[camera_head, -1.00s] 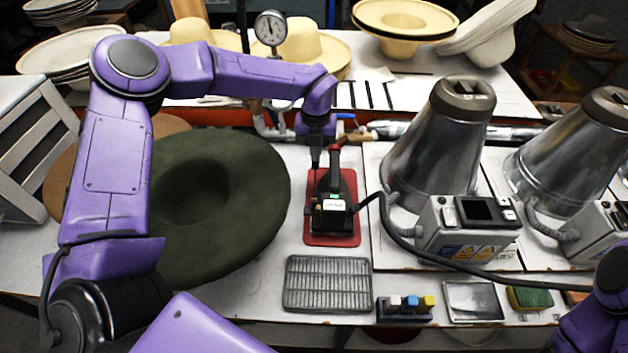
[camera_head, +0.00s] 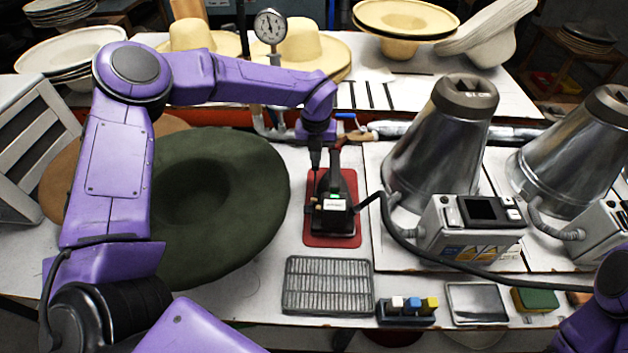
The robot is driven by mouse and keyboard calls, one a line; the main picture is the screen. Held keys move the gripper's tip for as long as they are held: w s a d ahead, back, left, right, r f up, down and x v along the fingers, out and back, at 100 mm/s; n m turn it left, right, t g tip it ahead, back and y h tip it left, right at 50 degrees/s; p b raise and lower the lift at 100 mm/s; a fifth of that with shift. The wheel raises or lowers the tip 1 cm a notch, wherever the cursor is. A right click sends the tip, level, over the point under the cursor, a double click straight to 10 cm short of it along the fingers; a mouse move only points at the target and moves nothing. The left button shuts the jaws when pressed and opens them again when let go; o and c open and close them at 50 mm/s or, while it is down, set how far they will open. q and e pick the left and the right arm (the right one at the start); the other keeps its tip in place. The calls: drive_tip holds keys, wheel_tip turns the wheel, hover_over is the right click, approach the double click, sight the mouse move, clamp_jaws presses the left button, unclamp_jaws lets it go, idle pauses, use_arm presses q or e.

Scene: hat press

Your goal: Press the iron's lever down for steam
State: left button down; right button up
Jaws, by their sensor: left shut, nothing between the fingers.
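The black iron (camera_head: 332,213) stands on a red mat (camera_head: 330,240), with a small green light and a white label on its body. A red lever or handle part (camera_head: 337,147) shows at the iron's upper back. My left gripper (camera_head: 315,165) points down at the iron's back left, beside the red part. It is shut and holds nothing. I cannot tell whether its tip touches the lever. My right gripper is out of view; only part of my right arm shows at the lower right edge.
A wide green hat (camera_head: 220,210) lies left of the mat. A metal rack (camera_head: 328,287) lies in front. Metal cones (camera_head: 440,145) with a control box (camera_head: 470,235) stand to the right, and a dark hose crosses there. Pipes and a gauge (camera_head: 270,27) are behind.

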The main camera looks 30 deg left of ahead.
use_arm(q)
drive_tip(key=shift+f, duration=0.15)
drive_tip(key=shift+r+p, duration=2.5)
drive_tip(key=shift+r, duration=1.1)
drive_tip(key=shift+f, duration=0.1)
